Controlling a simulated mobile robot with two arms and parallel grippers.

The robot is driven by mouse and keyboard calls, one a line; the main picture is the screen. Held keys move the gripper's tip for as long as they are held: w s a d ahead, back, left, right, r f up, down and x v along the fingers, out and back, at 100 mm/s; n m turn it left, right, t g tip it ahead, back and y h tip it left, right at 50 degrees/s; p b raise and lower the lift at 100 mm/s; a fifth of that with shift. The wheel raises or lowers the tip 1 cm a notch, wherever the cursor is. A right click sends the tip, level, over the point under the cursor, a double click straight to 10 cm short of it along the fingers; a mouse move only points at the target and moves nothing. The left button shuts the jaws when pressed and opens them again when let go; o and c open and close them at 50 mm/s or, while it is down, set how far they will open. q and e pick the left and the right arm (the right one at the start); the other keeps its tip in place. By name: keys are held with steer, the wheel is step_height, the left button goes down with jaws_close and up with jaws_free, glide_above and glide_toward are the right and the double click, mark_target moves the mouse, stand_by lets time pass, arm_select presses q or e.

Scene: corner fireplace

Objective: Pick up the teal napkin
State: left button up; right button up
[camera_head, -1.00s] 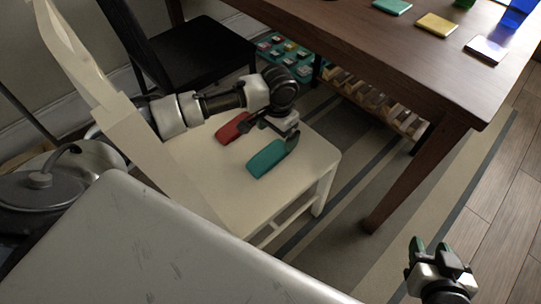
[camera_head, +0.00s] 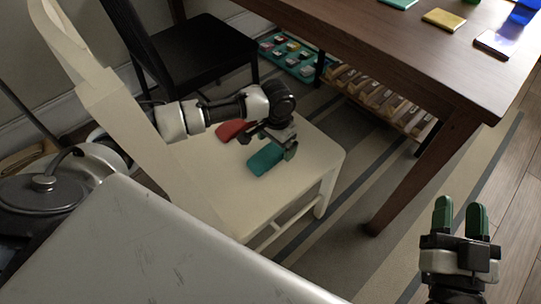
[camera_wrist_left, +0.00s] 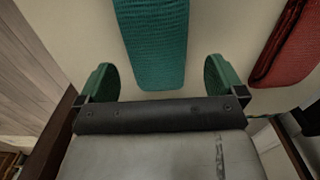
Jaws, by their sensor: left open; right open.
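The teal napkin (camera_head: 265,160) lies folded on the seat of the cream chair (camera_head: 303,168). It also shows in the left wrist view (camera_wrist_left: 157,42), its near end between my open left fingers and slightly ahead of them. My left gripper (camera_head: 285,150) is over the seat beside the napkin and hides part of it in the head view; in the left wrist view (camera_wrist_left: 160,80) its green fingertips are wide apart and empty. I cannot tell its exact height above the seat. My right gripper (camera_head: 460,218) is open and empty at the lower right, over the floor.
A red folded napkin (camera_head: 228,130) lies on the same seat, close to the teal one; it also shows in the left wrist view (camera_wrist_left: 290,45). The chair's back stands to the left. A dark wooden table (camera_head: 400,60) is at the right, a black chair (camera_head: 195,45) behind.

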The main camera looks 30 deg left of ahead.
arm_select(q)
steer(key=shift+f+b, duration=0.35)
steer(key=shift+f, duration=0.65)
arm_select(e)
steer(key=shift+s+a+r+t+y, duration=0.1)
steer(key=shift+s+r+t+y, duration=0.2)
steer(key=shift+r+t, duration=0.4)
steer(key=shift+s+a+r+t+y, duration=0.1)
steer(key=shift+s+r+t+y, duration=0.2)
steer(key=shift+r+t, duration=0.35)
arm_select(q)
steer(key=c, duration=1)
arm_select(e)
steer(key=shift+w, duration=0.1)
arm_select(q)
steer(key=shift+r, duration=0.15)
